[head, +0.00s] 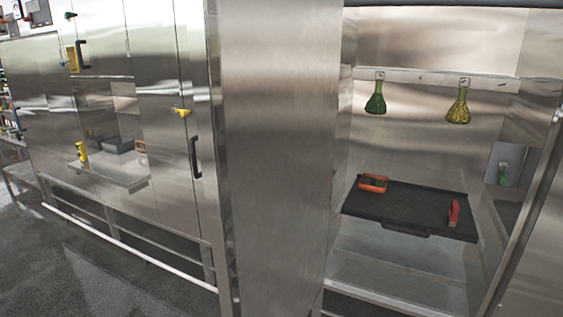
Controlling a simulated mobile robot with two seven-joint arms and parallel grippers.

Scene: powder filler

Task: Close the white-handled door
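I see no clearly white door handle. A tall brushed-steel panel (275,150) stands in the middle, left of an open compartment; I cannot tell whether it is a swung-open door or a fixed side wall. To its left, steel doors carry a black handle (195,157) and another black handle (82,55). The open compartment holds a black tray (410,203) with an orange box and a red item on it. Neither gripper is in view.
A steel shelf (120,172) juts from the left cabinets. A white rail (130,249) runs low along them. Grey floor (90,285) at the lower left is clear.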

